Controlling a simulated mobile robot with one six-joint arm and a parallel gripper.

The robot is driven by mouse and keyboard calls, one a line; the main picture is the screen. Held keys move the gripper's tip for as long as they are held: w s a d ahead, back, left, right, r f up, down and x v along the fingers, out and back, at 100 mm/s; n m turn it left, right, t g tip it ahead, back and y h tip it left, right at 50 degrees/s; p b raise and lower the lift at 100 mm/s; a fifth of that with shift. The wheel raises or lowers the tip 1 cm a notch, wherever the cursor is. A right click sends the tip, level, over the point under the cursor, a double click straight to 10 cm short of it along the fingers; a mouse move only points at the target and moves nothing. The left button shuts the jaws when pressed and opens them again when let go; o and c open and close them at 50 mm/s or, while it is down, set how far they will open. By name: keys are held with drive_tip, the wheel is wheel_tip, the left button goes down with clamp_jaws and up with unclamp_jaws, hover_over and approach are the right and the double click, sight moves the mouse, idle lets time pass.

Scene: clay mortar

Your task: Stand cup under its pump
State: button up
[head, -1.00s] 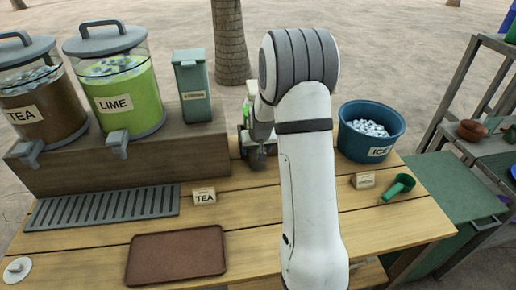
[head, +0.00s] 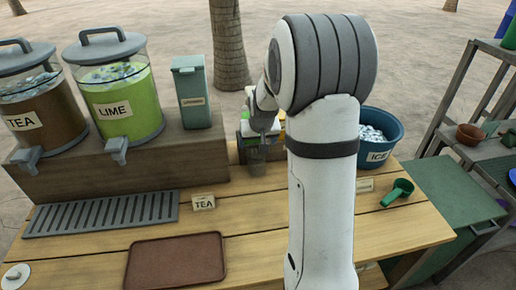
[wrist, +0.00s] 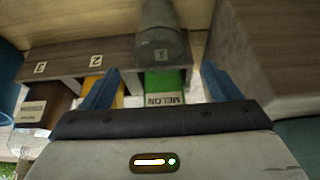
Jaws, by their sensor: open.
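A clear, greyish cup (wrist: 163,45) stands at the pump rack's place marked 1 in the wrist view, in front of the green bottle labelled MELON (wrist: 165,90). The number 1 shows through it. In the head view the cup (head: 256,160) is a faint grey shape below my gripper. My gripper (wrist: 160,72) is open; its two blue fingers are apart, one on each side of the cup's line, and do not appear to touch it. In the head view my gripper (head: 262,122) is small and partly hidden by my arm. The pump heads are not clear.
The rack (wrist: 68,58) also has places 2 and 3, with a yellow bottle (wrist: 92,90) and a dark bottle (wrist: 55,102). The wooden drinks stand (head: 110,165) is close on the left. An ice tub (head: 385,130) is on the right, partly behind my arm.

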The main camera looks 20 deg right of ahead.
drive_tip(key=s+a+r+n+g, duration=0.1)
drive_tip(key=s+a+r, duration=0.3)
drive_tip(key=s, duration=0.2)
drive_tip(key=s+a+r, duration=0.3)
drive_tip(key=s+r, duration=0.1)
drive_tip(key=s, duration=0.3)
drive_tip(key=s+a, duration=0.2)
drive_tip(key=s, duration=0.5)
drive_tip(key=s+a+n+g+y, duration=0.1)
drive_tip(key=s+a, duration=0.1)
drive_tip(key=s, duration=0.6)
drive_tip(key=shift+s+a, duration=0.25)
drive_tip(key=shift+s, duration=0.05)
drive_tip(key=p+v, duration=0.3)
drive_tip(key=shift+w+r, duration=0.15)
drive_tip(key=shift+w, duration=0.2)
